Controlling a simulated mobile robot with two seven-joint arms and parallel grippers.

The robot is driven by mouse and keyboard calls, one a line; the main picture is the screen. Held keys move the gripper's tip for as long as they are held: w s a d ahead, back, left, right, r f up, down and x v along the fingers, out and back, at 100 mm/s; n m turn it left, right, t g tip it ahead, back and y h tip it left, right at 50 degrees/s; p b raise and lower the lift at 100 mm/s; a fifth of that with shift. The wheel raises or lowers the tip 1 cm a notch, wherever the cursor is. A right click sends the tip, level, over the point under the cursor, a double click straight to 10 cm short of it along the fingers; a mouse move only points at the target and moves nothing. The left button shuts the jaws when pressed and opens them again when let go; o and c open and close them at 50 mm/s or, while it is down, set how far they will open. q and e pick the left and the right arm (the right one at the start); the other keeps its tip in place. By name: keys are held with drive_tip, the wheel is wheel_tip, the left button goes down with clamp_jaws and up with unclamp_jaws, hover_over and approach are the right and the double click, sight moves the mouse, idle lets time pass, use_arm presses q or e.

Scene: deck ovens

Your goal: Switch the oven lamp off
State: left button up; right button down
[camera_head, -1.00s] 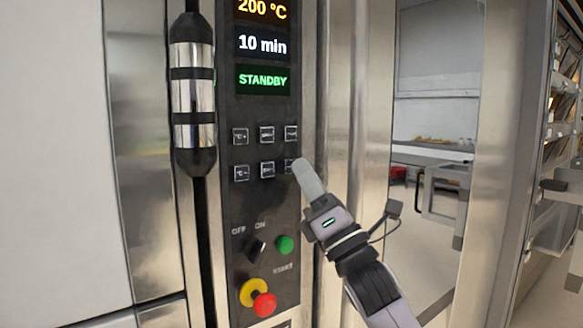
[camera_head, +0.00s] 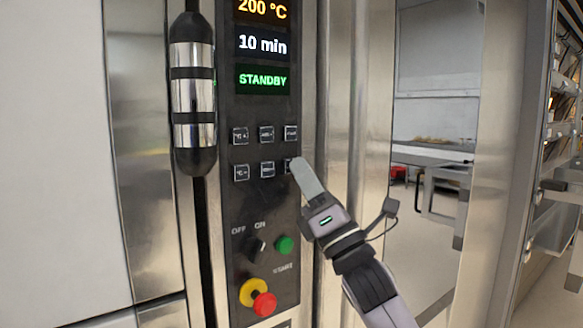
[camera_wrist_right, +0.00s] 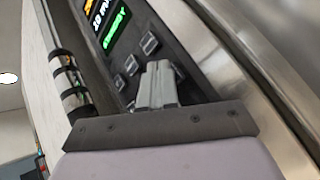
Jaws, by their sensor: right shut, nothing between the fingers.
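The oven's black control panel (camera_head: 262,205) stands upright in front of me, with two rows of small square buttons. My right gripper (camera_head: 297,164) is shut and empty. Its fingertips are at the lower right button (camera_head: 287,165), covering most of it; I cannot tell whether they touch it. The wrist view shows the closed fingers (camera_wrist_right: 158,68) against the panel, with other buttons (camera_wrist_right: 149,43) beyond them. The lamp button's label is too small to read, and no lamp is in view. My left gripper is not in view.
Displays above read 200 °C, 10 min and STANDBY (camera_head: 263,79). Below are an OFF/ON switch (camera_head: 256,246), a green start button (camera_head: 284,245) and a red knob on yellow (camera_head: 264,303). A door handle (camera_head: 193,95) stands left of the panel. Open floor lies to the right.

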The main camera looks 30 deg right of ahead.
drive_tip(key=shift+w, duration=0.15)
idle(0.3)
drive_tip(key=shift+s, duration=0.45)
drive_tip(key=s, duration=0.6)
drive_tip(key=shift+d, duration=0.25)
idle(0.3)
